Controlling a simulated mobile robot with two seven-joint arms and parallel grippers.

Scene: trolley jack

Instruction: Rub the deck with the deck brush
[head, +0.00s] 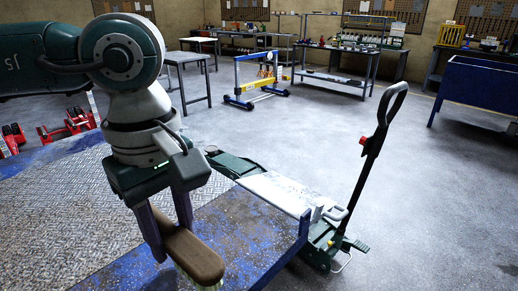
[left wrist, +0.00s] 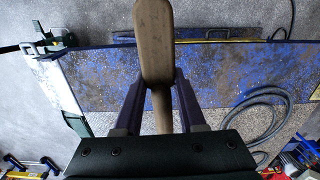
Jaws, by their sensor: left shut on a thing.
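The deck brush (head: 196,258) has a brown wooden back, with pale bristles just showing at the bottom edge of the head view. My left gripper (head: 172,232) is shut on its narrower handle; in the left wrist view the brush (left wrist: 154,45) points away between the fingers. The deck (head: 240,228) is a worn blue platform with rusty patches and a grey tread-plate area. It also shows in the left wrist view (left wrist: 225,75). The brush is over the deck; I cannot tell whether its bristles touch it. My right gripper is not in view.
A dark green trolley jack (head: 322,240) with an upright handle (head: 378,150) stands at the deck's right edge, beside a whitish plate (head: 280,190). A hose (left wrist: 245,115) lies on the deck. Red parts (head: 75,122) are at left. Open floor (head: 440,210) lies right.

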